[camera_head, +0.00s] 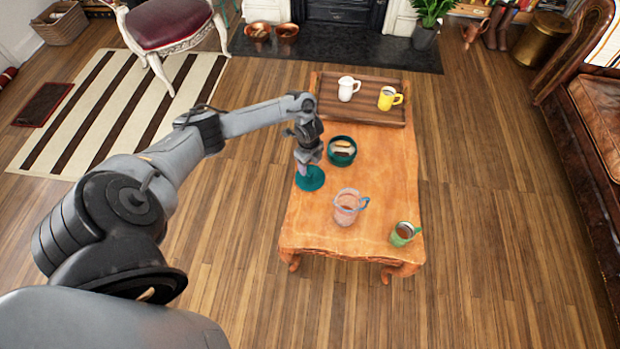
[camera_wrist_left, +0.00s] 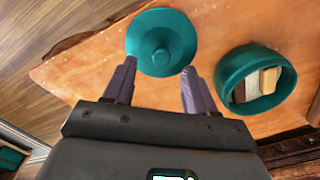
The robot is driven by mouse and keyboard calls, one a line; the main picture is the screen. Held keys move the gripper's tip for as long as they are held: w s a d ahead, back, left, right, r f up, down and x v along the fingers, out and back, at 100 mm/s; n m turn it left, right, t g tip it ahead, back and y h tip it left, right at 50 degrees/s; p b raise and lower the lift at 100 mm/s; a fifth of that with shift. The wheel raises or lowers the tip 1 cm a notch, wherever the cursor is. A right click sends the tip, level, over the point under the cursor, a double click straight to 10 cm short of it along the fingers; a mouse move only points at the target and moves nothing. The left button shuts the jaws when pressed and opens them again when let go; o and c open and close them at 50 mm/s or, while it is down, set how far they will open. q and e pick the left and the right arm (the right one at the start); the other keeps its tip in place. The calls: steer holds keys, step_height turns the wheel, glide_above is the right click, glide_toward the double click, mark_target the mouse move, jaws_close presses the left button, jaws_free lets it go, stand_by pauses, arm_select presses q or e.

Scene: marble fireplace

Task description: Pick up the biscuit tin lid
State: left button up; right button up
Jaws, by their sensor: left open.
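The biscuit tin lid (camera_head: 310,179) is a flat teal disc with a raised centre knob, lying on the wooden table (camera_head: 370,178) near its left edge. It also shows at the top of the left wrist view (camera_wrist_left: 146,50). My left gripper (camera_head: 306,166) is directly above the lid, pointing down. In the left wrist view its two fingers (camera_wrist_left: 155,80) are open, one at each side of the lid's lower part, with nothing held. I cannot tell whether the fingertips touch the lid. The open teal tin (camera_head: 333,157) stands close by and holds biscuits. My right gripper is not in view.
A clear pitcher (camera_head: 346,207) and a green mug (camera_head: 401,235) stand toward the table's near end. A wooden tray (camera_head: 365,112) at the far end holds a white mug (camera_head: 347,89) and a yellow mug (camera_head: 387,98). The table's right middle is clear.

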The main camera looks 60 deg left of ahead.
mark_target(310, 172)
arm_select(q)
step_height(310, 172, down, 5)
steer(key=shift+w+r+b, duration=0.15)
steer(key=shift+b, duration=1.1)
steer(key=shift+r, duration=0.1)
steer(key=shift+c, duration=0.7)
jaws_close()
